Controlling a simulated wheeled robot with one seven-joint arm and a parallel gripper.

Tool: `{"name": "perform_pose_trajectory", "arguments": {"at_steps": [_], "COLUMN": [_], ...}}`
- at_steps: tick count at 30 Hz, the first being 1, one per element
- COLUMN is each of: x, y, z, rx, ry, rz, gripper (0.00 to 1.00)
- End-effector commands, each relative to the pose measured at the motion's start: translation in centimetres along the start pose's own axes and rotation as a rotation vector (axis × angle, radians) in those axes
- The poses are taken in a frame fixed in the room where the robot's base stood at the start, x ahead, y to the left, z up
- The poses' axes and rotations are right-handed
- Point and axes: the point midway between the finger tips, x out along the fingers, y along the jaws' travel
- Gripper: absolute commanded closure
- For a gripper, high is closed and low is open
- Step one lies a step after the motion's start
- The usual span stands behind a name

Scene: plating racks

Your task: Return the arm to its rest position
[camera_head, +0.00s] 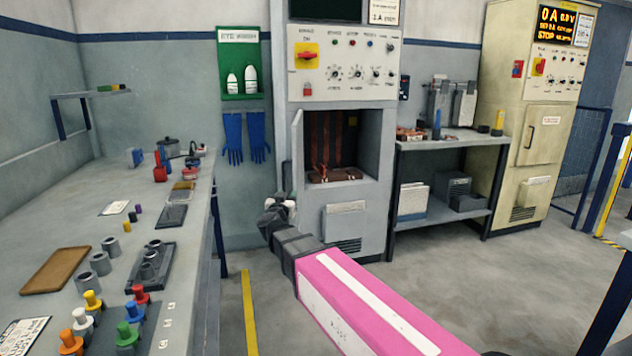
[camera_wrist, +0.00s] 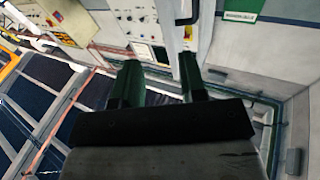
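My arm (camera_head: 365,300) reaches from the lower right toward the middle of the head view, with a pink and white link and a dark wrist. My gripper (camera_head: 279,203) is at its end, in front of the lower left of the grey control cabinet (camera_head: 345,72). In the wrist view my gripper (camera_wrist: 160,78) shows two dark green fingers standing apart, with nothing held between them. The cabinet's narrow open door (camera_head: 297,150) is close behind the gripper in the head view; I cannot tell whether they touch.
A long workbench (camera_head: 75,228) on the left holds coloured plugs, grey cylinders and trays. A shelf table (camera_head: 455,141) and a cream cabinet (camera_head: 540,110) stand on the right. Blue gloves (camera_head: 232,138) hang on the wall. The floor (camera_head: 450,275) right of my arm is clear.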

Motion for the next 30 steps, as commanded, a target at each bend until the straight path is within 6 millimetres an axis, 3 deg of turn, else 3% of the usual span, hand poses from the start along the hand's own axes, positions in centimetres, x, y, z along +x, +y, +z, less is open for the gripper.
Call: {"name": "perform_pose_trajectory", "arguments": {"at_steps": [7,14,20,24,30], "x": [0.7,-1.6,-5.8,-10.0,-15.9], "y": [2.5,6.9,13.9,20.3,29.0], "z": [5.1,12.9,20.1,24.3,27.3], "rx": [-0.012,-0.050,-0.090,-0.117,-0.147], "ry": [-0.118,-0.439,-0.836,-1.147,-1.519], "rz": [-0.327,-0.544,-0.579,-0.502,-0.291], "gripper": [0.62,0.62,0.62,0.62,0.62]}}
